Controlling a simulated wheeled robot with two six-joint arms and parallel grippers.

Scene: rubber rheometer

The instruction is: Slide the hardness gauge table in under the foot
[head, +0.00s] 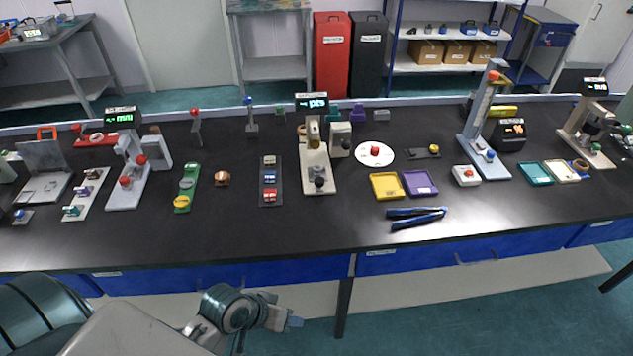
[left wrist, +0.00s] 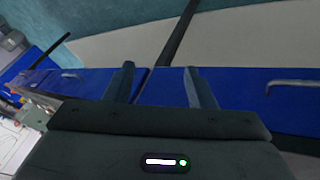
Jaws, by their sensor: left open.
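The hardness gauge (head: 313,150) stands at the middle of the black bench in the head view, a cream stand with a lit display reading "pts" on top. Its brass-coloured foot part (head: 313,131) hangs at the upper front of the stand. A small dark round piece with a knob, which looks like the gauge table (head: 319,183), sits at the front end of the base, forward of the foot. My left gripper (head: 290,321) is below and in front of the bench edge, away from the gauge. In the left wrist view its two fingers (left wrist: 158,75) are apart with nothing between them. My right gripper is not in view.
A dark strip with coloured blocks (head: 270,182) lies left of the gauge. A yellow tray (head: 386,186), a purple tray (head: 420,183) and blue-handled pliers (head: 417,216) lie to its right. Bare bench lies in front of the gauge. Blue drawers (head: 430,258) run below the edge.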

